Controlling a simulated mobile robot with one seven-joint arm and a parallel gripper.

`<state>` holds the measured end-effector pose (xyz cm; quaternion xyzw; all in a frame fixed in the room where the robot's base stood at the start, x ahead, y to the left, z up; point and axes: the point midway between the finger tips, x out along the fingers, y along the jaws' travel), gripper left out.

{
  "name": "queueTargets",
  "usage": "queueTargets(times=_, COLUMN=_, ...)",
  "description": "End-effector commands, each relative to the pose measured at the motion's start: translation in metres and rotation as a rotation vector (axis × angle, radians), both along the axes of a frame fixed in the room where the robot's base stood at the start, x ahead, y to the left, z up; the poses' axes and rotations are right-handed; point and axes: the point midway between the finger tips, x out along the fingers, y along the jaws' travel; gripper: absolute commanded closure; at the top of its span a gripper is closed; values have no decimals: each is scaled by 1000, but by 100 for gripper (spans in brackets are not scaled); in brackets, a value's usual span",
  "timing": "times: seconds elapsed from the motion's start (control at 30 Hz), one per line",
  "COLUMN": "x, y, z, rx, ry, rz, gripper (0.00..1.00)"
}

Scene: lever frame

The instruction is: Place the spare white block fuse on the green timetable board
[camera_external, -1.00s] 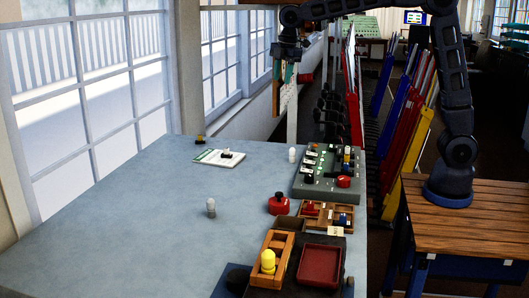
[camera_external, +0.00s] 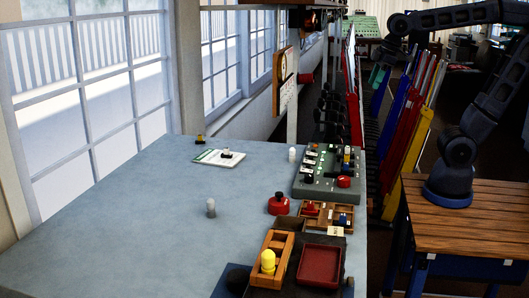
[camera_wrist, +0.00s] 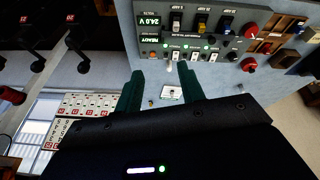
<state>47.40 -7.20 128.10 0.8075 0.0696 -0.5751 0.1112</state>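A thin white board with a green strip (camera_external: 208,156) lies on the blue-grey table near the window; I take it for the timetable board. A small black-and-white block (camera_external: 226,153), seemingly the white fuse, rests on it. In the wrist view, a pale board (camera_wrist: 164,96) with a dark-based block on it shows far off between my fingers. My gripper (camera_external: 378,76) is over the levers, well right of and away from the board. In the wrist view my gripper's green fingers (camera_wrist: 161,70) are apart with nothing held between them.
The grey fuse panel (camera_external: 322,188) holds white, yellow and blue fuses. A red knob (camera_external: 279,203), wooden trays (camera_external: 283,240) and a red tray (camera_external: 320,264) stand nearby. Coloured levers (camera_external: 385,130) rise behind.

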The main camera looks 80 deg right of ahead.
Motion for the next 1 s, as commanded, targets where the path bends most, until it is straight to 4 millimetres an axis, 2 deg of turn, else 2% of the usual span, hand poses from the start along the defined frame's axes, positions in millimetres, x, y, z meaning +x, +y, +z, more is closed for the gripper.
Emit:
queueTargets(times=0.03, x=-17, y=-2, z=-6, rx=13, ry=-14, rz=-32, gripper=61)
queueTargets(times=0.2, x=-61, y=-6, z=-32, rx=62, ry=-43, rz=-144, gripper=61)
queueTargets(times=0.4, x=-90, y=-8, z=-52, rx=99, ry=-65, rz=-223, gripper=61)
queueTargets(times=0.53, x=-95, y=-8, z=-57, rx=108, ry=-67, rz=-239, gripper=61)
queueTargets(times=1.0, x=-95, y=-8, z=-56, rx=108, ry=-67, rz=-240, gripper=61)
